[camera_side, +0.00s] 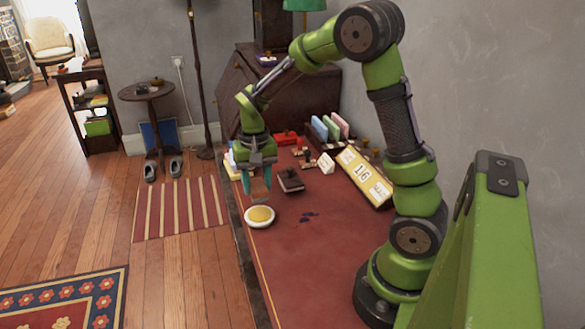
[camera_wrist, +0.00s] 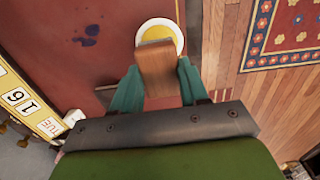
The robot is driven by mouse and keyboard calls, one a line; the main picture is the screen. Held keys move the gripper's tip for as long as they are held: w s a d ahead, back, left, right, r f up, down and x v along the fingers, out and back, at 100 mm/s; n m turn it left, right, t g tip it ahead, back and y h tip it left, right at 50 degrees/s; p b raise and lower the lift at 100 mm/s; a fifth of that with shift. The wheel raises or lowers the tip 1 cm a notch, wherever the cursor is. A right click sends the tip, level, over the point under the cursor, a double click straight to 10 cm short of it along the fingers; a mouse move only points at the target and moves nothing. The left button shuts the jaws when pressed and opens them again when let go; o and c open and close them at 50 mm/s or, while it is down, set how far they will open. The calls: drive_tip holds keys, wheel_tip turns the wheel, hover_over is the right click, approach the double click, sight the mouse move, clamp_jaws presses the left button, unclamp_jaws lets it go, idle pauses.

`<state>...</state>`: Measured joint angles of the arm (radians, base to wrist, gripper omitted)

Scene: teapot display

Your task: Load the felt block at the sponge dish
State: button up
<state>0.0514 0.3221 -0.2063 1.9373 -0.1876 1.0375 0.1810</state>
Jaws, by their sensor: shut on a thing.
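The felt block (camera_wrist: 159,68) shows as a brown, wood-like block between the two teal fingers of my gripper (camera_wrist: 157,86) in the wrist view. My gripper (camera_side: 260,182) is shut on it, and in the side view it hangs above the red desk top near its left edge. The sponge dish (camera_side: 247,222) is a round white dish with a yellow sponge (camera_side: 260,214), just below and in front of my gripper. In the wrist view the block overlaps the lower part of the dish (camera_wrist: 181,42). The block's underside is hidden.
A yellow-framed calendar (camera_side: 362,176) stands farther right, with small stamps and a file rack (camera_side: 325,130) behind. Dark ink stains (camera_side: 308,216) mark the desk right of the dish. The front desk surface is clear.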

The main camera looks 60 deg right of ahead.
sight(258, 197)
drive_tip(key=shift+f, duration=2.5)
drive_tip(key=shift+f, duration=0.65)
drive_tip(key=shift+r, duration=3.6)
